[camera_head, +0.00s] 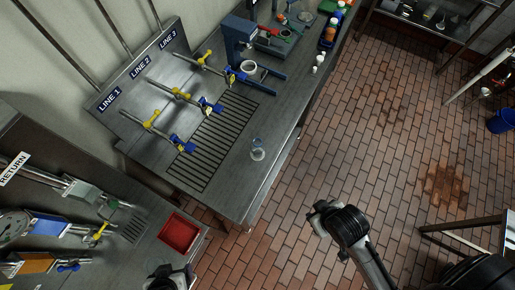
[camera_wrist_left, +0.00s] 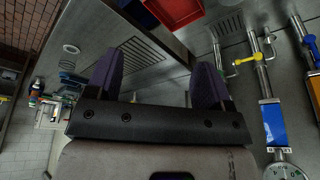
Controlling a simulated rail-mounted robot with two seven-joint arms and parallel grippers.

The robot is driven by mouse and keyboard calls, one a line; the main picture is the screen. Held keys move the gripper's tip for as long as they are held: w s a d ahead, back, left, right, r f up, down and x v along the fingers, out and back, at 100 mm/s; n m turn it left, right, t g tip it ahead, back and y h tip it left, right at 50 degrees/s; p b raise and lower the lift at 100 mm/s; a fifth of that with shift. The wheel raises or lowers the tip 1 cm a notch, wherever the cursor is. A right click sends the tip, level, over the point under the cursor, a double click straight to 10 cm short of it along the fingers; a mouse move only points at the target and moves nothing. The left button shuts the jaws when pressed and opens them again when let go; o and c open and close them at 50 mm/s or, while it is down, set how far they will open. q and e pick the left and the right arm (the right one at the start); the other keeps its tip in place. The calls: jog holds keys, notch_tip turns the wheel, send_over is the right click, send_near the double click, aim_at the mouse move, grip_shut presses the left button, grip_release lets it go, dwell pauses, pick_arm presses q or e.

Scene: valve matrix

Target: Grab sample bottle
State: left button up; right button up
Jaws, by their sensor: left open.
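A small clear bottle (camera_head: 257,143) stands on the metal bench near its front corner, right of the slotted drain. What seems to be the same bottle shows at the left of the left wrist view (camera_wrist_left: 68,66). My left gripper (camera_head: 169,276) is at the bottom edge of the head view, below the red tray and well apart from the bottle. In the left wrist view its two purple fingers (camera_wrist_left: 152,82) are apart with nothing between them. A dark arm end (camera_head: 340,222), seemingly my right one, is over the floor; its jaws cannot be made out.
The red tray (camera_head: 179,234) lies on the lower-left bench beside several valves and a gauge. Yellow and blue valves on LINE 1, LINE 2 and LINE 3 stick out over the drain (camera_head: 222,138). A blue stand (camera_head: 242,45) is farther back. The brick floor (camera_head: 350,120) is mostly clear.

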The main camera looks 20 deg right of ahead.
pick_arm(q)
jog(key=shift+o, duration=1.4)
jog(key=shift+d, duration=0.1)
